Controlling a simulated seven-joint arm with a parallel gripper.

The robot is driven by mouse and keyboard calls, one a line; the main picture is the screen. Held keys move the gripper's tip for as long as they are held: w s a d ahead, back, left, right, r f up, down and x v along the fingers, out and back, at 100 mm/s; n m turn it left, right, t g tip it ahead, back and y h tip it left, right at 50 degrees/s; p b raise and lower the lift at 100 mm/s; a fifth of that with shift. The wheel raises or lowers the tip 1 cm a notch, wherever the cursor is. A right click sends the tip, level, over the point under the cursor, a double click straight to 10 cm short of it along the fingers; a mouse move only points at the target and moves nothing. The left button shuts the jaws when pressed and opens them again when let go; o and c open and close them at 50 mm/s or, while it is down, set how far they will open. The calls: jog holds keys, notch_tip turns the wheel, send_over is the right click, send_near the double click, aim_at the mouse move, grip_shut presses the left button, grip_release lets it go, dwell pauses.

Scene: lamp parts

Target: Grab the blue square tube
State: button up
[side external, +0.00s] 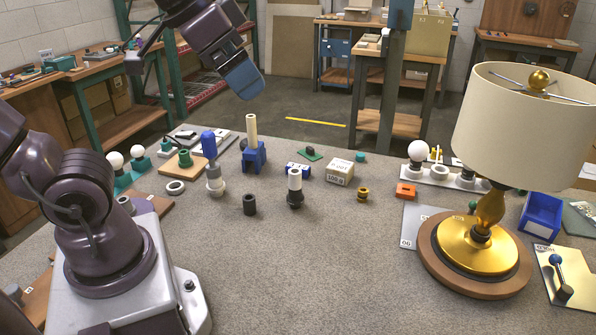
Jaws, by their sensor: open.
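My gripper (247,88) is at the upper left of the side external view, high above the table, with a blue end pointing down and right. It is open, with nothing seen between its jaws. A blue square-sided piece (254,158) stands on the table below it, with a cream upright post (252,130) rising from it. A smaller blue block (298,171) lies to its right, partly hidden behind a white and black cylinder (295,188). I cannot tell for certain which blue piece is the square tube. My gripper touches neither.
A grey and white socket part (215,182) and a black cylinder (249,204) stand nearby. A cream box (340,172) is to the right. A gold lamp with a large shade (525,120) and a blue bin (540,216) fill the right. The front middle is clear.

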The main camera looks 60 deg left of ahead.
jog(key=w+a+f+m+t+y, duration=0.1)
jog(key=w+a+f+m+y, duration=0.1)
jog(key=w+a, duration=0.35)
jog(key=w+a+f+m+t+y, duration=0.1)
jog(key=w+a+f+m+y, duration=0.15)
jog(key=a, duration=0.55)
jog(key=w+a+f+m+t+y, duration=0.1)
jog(key=w+a+f+m, duration=0.15)
jog(key=a, duration=0.45)
jog(key=w+a+r+m+t, duration=0.15)
jog(key=a+m, duration=0.25)
jog(key=m, duration=0.5)
jog(key=a+r+m+t, duration=0.2)
jog(key=a+r+m, duration=0.1)
jog(key=m, duration=0.5)
notch_tip(320, 180, up, 3)
jog(key=d+m+h, duration=0.1)
jog(key=d+m, duration=0.2)
jog(key=m, duration=0.5)
jog(key=shift+n, duration=0.3)
jog(key=f, duration=3.4)
jog(key=shift+a, duration=0.25)
jog(key=x, duration=0.7)
jog(key=shift+f, duration=0.45)
jog(key=shift+x, duration=3)
